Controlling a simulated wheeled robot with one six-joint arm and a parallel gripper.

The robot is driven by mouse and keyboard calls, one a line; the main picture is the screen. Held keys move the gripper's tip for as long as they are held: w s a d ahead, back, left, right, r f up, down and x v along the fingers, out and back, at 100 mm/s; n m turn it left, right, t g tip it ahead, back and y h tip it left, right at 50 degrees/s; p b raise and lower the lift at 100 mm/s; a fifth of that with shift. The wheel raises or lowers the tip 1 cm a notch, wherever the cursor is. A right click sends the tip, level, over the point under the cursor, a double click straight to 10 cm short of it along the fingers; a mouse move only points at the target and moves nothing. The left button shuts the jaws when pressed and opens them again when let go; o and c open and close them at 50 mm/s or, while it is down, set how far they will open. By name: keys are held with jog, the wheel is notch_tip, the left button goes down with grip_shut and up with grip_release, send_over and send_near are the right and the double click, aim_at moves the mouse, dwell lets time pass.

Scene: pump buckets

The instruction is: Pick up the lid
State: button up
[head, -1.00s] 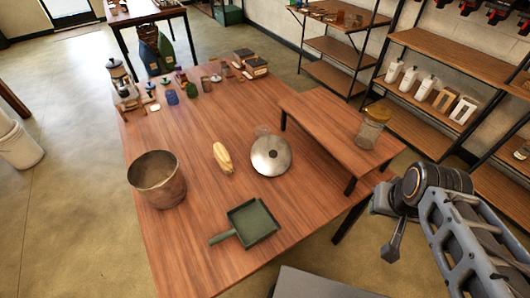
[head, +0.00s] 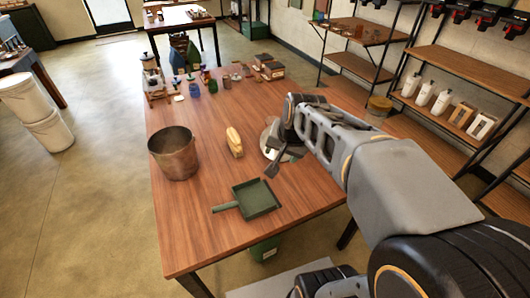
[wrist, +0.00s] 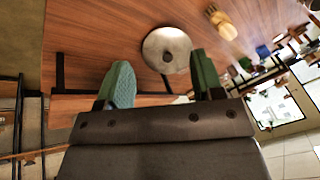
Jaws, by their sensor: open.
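The lid (head: 265,138) is a round, silvery metal disc with a dark knob, lying on the wooden table (head: 200,230). In the head view my arm hides much of it. In the wrist view the whole lid (wrist: 160,45) shows beyond the fingertips, near the middle. My gripper (wrist: 162,78) is open and empty, its two green-padded fingers spread to either side below the lid. In the head view my gripper (head: 276,166) is near the lid's front edge; its height above the table is hard to tell. A metal pot (head: 174,156) stands open to the left.
A yellow, corn-like object (head: 234,142) lies left of the lid. A green dustpan (head: 257,199) lies in front. A low raised shelf with a glass jar (head: 377,112) stands at the right, partly behind my arm. Small items crowd the far end.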

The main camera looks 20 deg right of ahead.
jog(key=w+d+f+m+t+b, duration=0.2)
jog(key=w+d+f+m+b, duration=0.3)
jog(key=w+d+m, duration=0.65)
jog(key=shift+n, duration=0.65)
jog(key=shift+w+a+r+b+x, duration=0.2)
jog(key=shift+w+a+b+x, duration=0.1)
jog(key=shift+x, duration=2.1)
jog(key=shift+w+a+r+b+x, duration=0.2)
jog(key=shift+w+a+b+x, duration=0.1)
jog(key=shift+x, duration=2.1)
jog(key=shift+w+a+r+b+x, duration=0.2)
jog(key=shift+a+x, duration=0.1)
jog(key=shift+x, duration=2.1)
jog(key=c, duration=1)
jog(key=shift+r, duration=0.1)
